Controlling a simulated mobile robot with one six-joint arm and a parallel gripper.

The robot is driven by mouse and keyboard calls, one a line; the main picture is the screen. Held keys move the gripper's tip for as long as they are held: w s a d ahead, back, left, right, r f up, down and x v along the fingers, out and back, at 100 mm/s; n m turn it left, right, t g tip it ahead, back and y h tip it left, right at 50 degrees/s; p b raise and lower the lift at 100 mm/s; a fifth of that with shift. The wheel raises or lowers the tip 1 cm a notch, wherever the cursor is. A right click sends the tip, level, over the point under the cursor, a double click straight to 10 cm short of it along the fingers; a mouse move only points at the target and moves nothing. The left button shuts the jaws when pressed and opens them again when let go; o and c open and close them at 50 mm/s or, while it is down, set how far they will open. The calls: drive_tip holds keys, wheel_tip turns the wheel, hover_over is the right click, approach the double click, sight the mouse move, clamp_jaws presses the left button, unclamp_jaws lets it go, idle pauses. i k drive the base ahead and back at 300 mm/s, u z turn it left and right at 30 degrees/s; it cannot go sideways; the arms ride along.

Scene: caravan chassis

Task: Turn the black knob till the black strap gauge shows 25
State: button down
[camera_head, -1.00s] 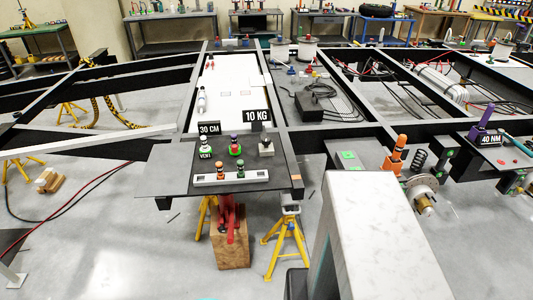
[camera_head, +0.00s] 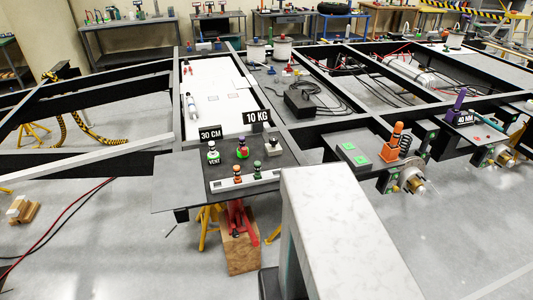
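My gripper is not in view. I cannot pick out the black strap gauge for sure, and no reading of it can be made out. On the dark plate (camera_head: 176,188) in the middle stands a small control with a dark top on a pale base (camera_head: 273,146), at the plate's right; I cannot tell whether it is the black knob. A pale bar (camera_head: 221,184) in front bears orange-topped and green-topped pegs.
Signs 30 CM (camera_head: 210,133) and 10 KG (camera_head: 257,118) stand behind the controls. Black chassis beams and yellow stands (camera_head: 207,228) surround the plate.

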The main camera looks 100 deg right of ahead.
sight(273, 140)
drive_tip(key=z, duration=0.25)
drive_tip(key=i, duration=0.45)
drive_tip(key=z, duration=0.25)
drive_tip(key=k, duration=0.2)
drive_tip(key=z, duration=3.15)
drive_tip(key=k, duration=0.25)
drive_tip(key=z, duration=0.15)
